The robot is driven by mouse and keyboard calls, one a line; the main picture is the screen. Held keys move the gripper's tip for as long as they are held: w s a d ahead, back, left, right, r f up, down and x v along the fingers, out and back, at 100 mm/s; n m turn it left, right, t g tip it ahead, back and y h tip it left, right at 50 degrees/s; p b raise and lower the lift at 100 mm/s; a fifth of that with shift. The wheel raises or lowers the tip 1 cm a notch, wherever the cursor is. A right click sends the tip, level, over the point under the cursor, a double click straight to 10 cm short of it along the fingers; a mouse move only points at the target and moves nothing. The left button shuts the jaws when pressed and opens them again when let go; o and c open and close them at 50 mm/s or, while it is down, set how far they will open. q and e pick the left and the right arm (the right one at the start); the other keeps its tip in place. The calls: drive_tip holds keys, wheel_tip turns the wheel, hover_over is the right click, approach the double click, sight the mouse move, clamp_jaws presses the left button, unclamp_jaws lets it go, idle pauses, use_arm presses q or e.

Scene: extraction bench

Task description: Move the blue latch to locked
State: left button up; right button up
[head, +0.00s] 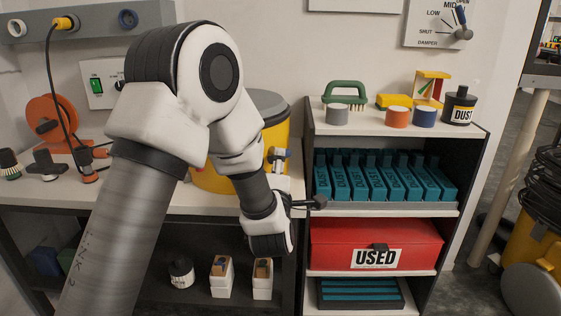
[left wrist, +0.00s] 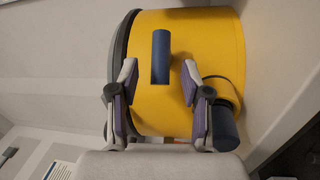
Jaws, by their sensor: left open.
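A blue bar that looks like the blue latch (left wrist: 160,57) lies across the side of the yellow drum (left wrist: 204,45) in the left wrist view. My left gripper (left wrist: 158,85) is open, with one finger on each side of the bar's line. Neither finger appears to touch it. In the head view, the yellow drum (head: 217,182) stands on the bench, mostly behind my left arm. My left gripper (head: 279,163) shows small at the drum's right side there. The latch is not clear in that view. My right gripper is not in view.
A shelf unit (head: 470,130) stands just right of my left wrist, holding teal DUST boxes (head: 385,178) and a red USED box (head: 420,245). A dark blue-capped port (left wrist: 222,128) juts from the drum near the right finger. An orange reel (head: 50,125) stands left.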

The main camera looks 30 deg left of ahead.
use_arm(q)
drive_tip(key=x, duration=0.3)
drive_tip(key=shift+w+a, duration=0.25)
drive_tip(key=shift+w, duration=0.05)
clamp_jaws()
drive_tip(key=shift+r, duration=0.1)
